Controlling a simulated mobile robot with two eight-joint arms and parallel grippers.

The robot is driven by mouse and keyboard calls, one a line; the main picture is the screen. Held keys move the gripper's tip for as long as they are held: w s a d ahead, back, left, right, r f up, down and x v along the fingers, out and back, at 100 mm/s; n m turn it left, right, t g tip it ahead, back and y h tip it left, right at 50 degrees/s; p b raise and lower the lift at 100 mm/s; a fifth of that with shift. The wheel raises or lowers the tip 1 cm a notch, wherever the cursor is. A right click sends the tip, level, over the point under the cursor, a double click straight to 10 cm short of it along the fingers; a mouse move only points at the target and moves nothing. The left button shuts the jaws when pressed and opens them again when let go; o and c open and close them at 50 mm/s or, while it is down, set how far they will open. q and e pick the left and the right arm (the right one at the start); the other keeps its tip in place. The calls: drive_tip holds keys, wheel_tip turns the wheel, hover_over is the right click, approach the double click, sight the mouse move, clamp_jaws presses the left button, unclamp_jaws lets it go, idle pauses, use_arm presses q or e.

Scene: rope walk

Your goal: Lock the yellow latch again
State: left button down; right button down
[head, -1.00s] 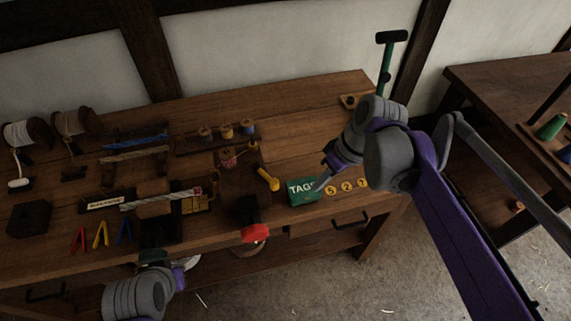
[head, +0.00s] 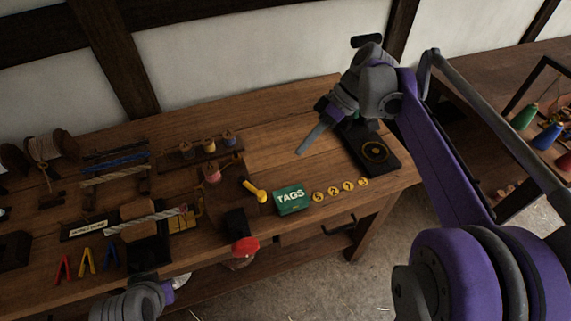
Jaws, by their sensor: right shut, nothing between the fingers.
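A yellow lever-shaped piece (head: 255,190) lies at a slant on the bench left of the green TAGS box (head: 291,200). A yellow part (head: 192,218) also shows by the right end of the striped rope (head: 148,223); I cannot tell which of these is the latch or how it is set. My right gripper (head: 301,150) is shut and empty, pointing down-left above the back right of the bench, well apart from both yellow parts. My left gripper (head: 151,279) is low at the front edge, and its fingers are too hidden to read.
Several round yellow tags (head: 334,190) lie right of the box. A black stand (head: 372,152) is at the bench's right end. A red-ended black object (head: 243,246) sits near the front edge. Spools (head: 210,147) stand at the back. Bare wood lies behind the box.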

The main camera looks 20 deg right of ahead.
sight(252, 188)
drive_tip(key=x, duration=0.3)
drive_tip(key=s+a+x, duration=0.1)
drive_tip(key=x, duration=0.3)
drive_tip(key=s+r+x, duration=0.1)
drive_tip(key=x, duration=0.2)
drive_tip(key=shift+a+f, duration=0.25)
drive_tip(key=shift+a, duration=0.2)
drive_tip(key=shift+s+a, duration=0.3)
drive_tip(key=shift+a, duration=0.1)
drive_tip(key=shift+a, duration=0.1)
